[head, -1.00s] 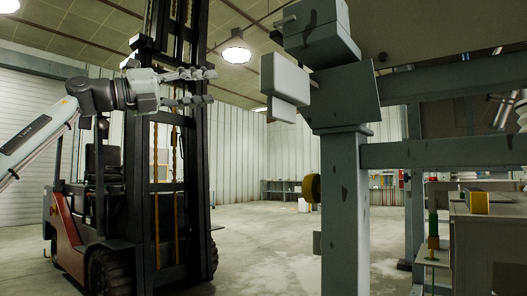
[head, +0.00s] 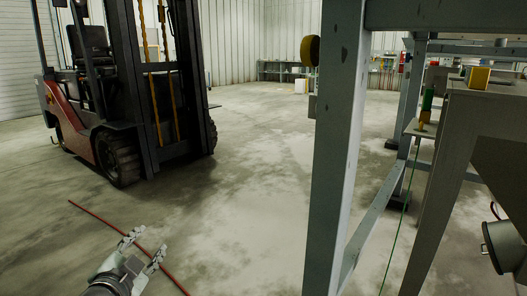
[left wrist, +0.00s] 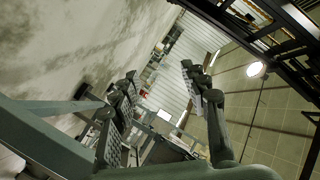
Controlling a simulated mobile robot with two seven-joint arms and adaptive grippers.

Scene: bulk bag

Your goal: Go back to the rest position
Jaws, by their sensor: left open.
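My left gripper (head: 146,247) is low at the bottom left of the head view, above the floor. Its two fingers are apart with nothing between them. In the left wrist view the same open gripper (left wrist: 160,85) shows its two jointed fingers spread, with the far wall and shelves seen between them. My right gripper is in neither current view.
A forklift (head: 110,100) stands at the left. A grey steel frame post (head: 337,130) rises in the middle, with a grey hopper (head: 470,140) at the right. A red cable (head: 95,213) lies on the floor near my left gripper. The central floor (head: 245,150) is clear.

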